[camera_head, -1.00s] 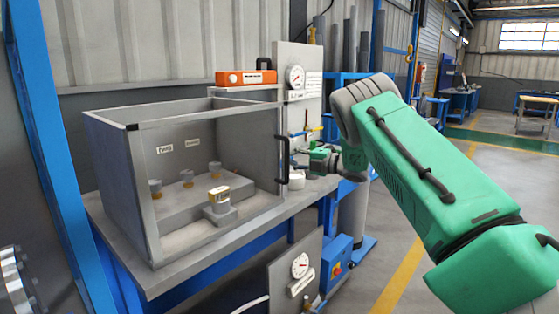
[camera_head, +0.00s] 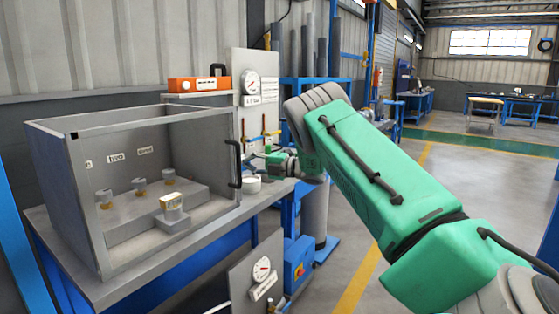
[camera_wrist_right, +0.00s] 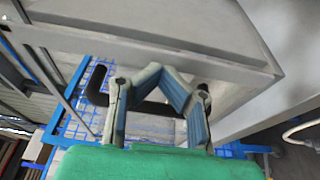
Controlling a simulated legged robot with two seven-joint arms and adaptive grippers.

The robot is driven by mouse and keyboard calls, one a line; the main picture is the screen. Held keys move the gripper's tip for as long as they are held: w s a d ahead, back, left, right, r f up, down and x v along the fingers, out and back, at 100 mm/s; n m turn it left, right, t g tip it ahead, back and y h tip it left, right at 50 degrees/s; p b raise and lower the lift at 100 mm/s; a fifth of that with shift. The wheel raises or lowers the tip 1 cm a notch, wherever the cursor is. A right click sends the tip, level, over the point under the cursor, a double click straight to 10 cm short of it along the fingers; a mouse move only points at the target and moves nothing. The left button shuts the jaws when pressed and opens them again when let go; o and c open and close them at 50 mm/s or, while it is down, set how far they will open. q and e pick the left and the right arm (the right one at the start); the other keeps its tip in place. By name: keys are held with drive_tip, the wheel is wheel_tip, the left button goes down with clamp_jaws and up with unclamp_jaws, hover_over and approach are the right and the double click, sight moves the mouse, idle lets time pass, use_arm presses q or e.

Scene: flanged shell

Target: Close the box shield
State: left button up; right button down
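The box shield is a grey-framed box (camera_head: 88,212) with a see-through front panel, on the workbench at the left of the head view. I cannot tell whether the panel sits flush. Its black handle (camera_head: 236,166) is upright at the panel's right edge. My right gripper (camera_head: 249,153) is just right of the handle. In the right wrist view, my right gripper's (camera_wrist_right: 161,69) fingers bend inward and their tips meet. The black handle (camera_wrist_right: 150,107) runs across behind and between the fingers; I cannot tell whether they touch it. My left gripper is out of view.
Several small labelled pieces stand inside the box. An orange case (camera_head: 198,84) and a gauge panel (camera_head: 251,66) are behind it. A white round item (camera_head: 251,184) lies on the workbench (camera_head: 165,262) near my gripper.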

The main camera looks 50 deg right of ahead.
drive_tip(key=s+d, duration=0.2)
drive_tip(key=d, duration=0.8)
drive_tip(key=shift+f, duration=0.2)
drive_tip(key=shift+s, duration=0.15)
